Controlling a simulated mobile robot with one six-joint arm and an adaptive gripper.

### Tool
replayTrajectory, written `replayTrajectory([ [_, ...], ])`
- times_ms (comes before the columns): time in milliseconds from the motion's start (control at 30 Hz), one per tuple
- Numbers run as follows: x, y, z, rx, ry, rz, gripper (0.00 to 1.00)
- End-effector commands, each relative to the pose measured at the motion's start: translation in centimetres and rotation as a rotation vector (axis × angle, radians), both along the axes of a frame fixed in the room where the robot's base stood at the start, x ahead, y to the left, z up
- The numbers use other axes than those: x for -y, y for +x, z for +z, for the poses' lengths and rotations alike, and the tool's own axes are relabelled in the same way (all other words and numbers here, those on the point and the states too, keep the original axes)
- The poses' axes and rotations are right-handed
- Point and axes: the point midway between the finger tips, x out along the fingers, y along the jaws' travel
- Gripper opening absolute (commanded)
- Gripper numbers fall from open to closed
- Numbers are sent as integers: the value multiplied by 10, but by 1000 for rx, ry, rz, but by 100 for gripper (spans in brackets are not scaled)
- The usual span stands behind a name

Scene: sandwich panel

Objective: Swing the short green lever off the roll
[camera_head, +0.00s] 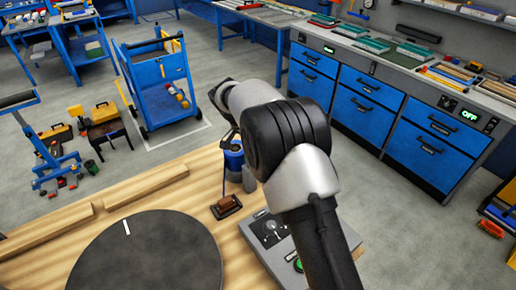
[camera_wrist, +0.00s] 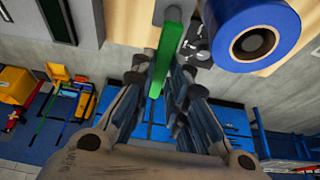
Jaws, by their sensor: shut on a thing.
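In the wrist view the short green lever (camera_wrist: 165,55) runs down from a pale grey mount at the top edge. Its lower end is between the fingers of my gripper (camera_wrist: 164,70), which is shut on it. The roll (camera_wrist: 285,30), blue with a tan and dark core, is just right of the lever. I cannot tell whether lever and roll touch. In the head view my arm hides the lever and most of my gripper. A small blue thing (camera_head: 233,157), perhaps the roll, shows below the wrist.
A wooden bench (camera_head: 165,197) carries a dark round disc (camera_head: 150,255), a brown-topped block (camera_head: 227,206) and a grey control box (camera_head: 270,232). A blue cart (camera_head: 160,80) stands on the floor behind. Blue drawer cabinets (camera_head: 370,100) line the right.

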Motion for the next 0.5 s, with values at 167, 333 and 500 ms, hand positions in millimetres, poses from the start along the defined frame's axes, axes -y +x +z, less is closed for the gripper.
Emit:
replayTrajectory([
  [167,0,-1,-1,-3,3,-7,0],
  [333,0,-1,-1,-4,2,-6,22],
  [500,0,-1,-1,-2,2,-4,34],
])
